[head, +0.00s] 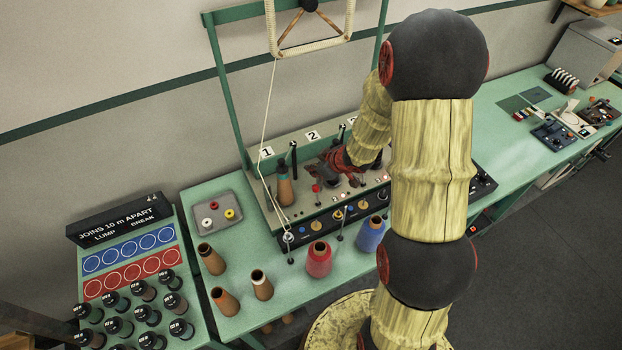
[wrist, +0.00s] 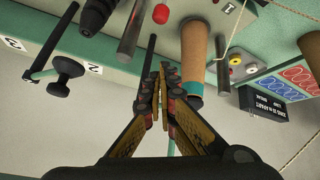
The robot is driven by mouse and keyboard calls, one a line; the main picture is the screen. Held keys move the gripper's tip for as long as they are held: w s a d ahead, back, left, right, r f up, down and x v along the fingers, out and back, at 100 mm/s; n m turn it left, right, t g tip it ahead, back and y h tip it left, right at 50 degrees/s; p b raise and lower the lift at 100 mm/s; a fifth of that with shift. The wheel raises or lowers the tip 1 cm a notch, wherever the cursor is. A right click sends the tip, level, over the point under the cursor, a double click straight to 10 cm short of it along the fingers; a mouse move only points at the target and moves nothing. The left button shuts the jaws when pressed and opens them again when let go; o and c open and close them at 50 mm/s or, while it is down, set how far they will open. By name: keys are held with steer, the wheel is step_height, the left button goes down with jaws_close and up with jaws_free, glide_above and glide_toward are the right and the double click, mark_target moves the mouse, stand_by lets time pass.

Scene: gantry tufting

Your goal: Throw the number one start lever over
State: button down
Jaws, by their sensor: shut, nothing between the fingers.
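The console (head: 262,195) carries number cards, with card 1 (head: 266,152) at its left end and card 2 (head: 313,135) beside it. A dark upright rod (head: 293,155) stands near card 1, and a red-knobbed stem (head: 317,188) stands in front of my gripper. I cannot tell for certain which is the number one start lever. My gripper (head: 320,172) is low over the console, right of the brown cone. In the wrist view its fingers (wrist: 160,70) are shut and empty. A thin dark rod (wrist: 149,50) shows close beside the fingertips; contact is unclear. A red knob (wrist: 161,14) shows beyond them.
A brown cone with a teal band (head: 284,187) stands close left of my gripper. A white yarn runs down in front of the console. Several cones, including a red one (head: 318,258), stand on the green table (head: 250,315). A grey tray (head: 216,216) lies left.

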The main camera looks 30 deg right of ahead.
step_height(320, 180, down, 9)
steer(key=w+b, duration=0.2)
steer(key=shift+w+d, duration=0.15)
steer(key=shift+w, duration=0.2)
stand_by(0.4)
steer(key=shift+s+f+b, duration=0.1)
steer(key=shift+b, duration=0.45)
steer(key=shift+s+t+b, duration=0.25)
steer(key=shift+t+b, duration=0.05)
steer(key=shift+b, duration=0.3)
steer(key=shift+s+r+t+b, duration=0.25)
steer(key=shift+s+t+b, duration=0.3)
steer(key=shift+b, duration=1.1)
